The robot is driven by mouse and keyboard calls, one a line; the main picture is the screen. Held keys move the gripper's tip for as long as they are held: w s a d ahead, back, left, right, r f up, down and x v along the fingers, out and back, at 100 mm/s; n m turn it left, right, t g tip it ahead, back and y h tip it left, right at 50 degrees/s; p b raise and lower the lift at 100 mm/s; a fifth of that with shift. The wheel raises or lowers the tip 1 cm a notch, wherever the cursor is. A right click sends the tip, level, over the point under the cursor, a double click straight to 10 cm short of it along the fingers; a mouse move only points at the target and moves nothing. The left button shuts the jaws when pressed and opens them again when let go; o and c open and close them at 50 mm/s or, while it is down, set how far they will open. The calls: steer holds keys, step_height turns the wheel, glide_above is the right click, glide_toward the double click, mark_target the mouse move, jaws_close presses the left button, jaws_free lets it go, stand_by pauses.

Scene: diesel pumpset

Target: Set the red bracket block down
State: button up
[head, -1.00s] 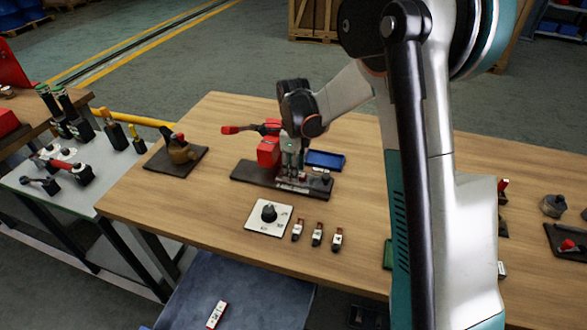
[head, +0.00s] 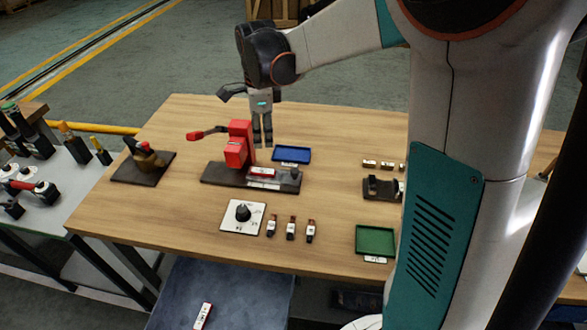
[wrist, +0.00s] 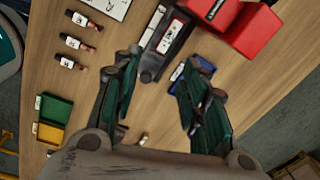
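A red block (head: 238,146) stands upright on a long dark base plate (head: 215,174) on the wooden table, with a red-handled lever beside it. I take it for the bracket block. In the wrist view, red block shapes (wrist: 253,32) show at the upper right, outside my fingers. My gripper (head: 262,143) points down, just right of the red block in the head view. In the wrist view, the fingers of my gripper (wrist: 163,60) are spread apart with nothing between them; the dark base's end lies beyond.
A blue tray (head: 291,155) lies close behind the base. A white dial plate (head: 243,217), several small labelled pieces (head: 291,229) and a green tray (head: 375,240) lie nearer the front edge.

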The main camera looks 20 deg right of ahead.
steer(key=s+r+n+t, duration=0.2)
steer(key=s+n+t, duration=0.1)
steer(key=s+n, duration=0.7)
steer(key=s+r+n+t, duration=0.3)
steer(key=s+n, duration=0.8)
steer(key=s, duration=0.3)
